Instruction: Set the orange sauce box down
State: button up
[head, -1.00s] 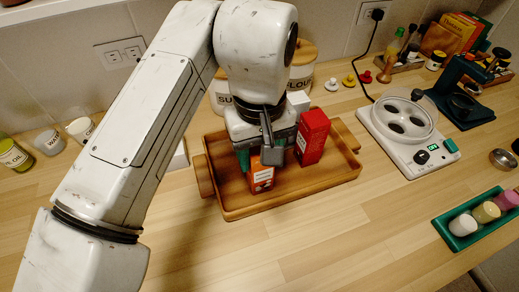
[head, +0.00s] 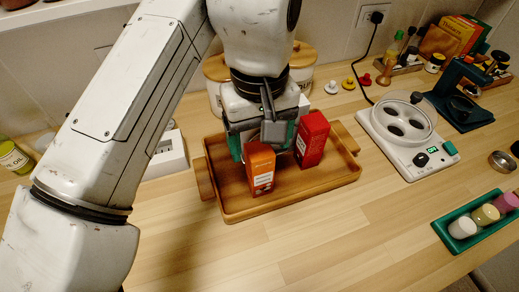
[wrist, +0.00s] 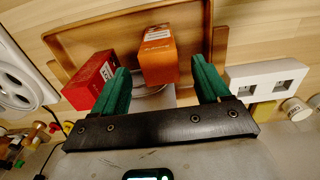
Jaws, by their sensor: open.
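The orange sauce box (head: 260,168) stands upright on the wooden tray (head: 290,204), left of a red box (head: 312,139) that also stands on it. My gripper (head: 268,146) is open, above and behind the orange box in the head view. In the wrist view the orange box (wrist: 159,55) lies between and beyond the two green fingertips (wrist: 163,80), with clear gaps on both sides. The red box (wrist: 92,82) is close beside the left finger there. Part of the orange box's back is hidden by my gripper in the head view.
A white block with square openings (head: 167,155) stands left of the tray. A white appliance with a round top (head: 408,134) is to the right. Canisters (head: 303,68) stand behind my gripper. The counter in front of the tray (head: 330,245) is clear.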

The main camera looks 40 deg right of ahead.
notch_tip(320, 180, up, 8)
jog(key=shift+f, duration=0.2)
dwell(1.4)
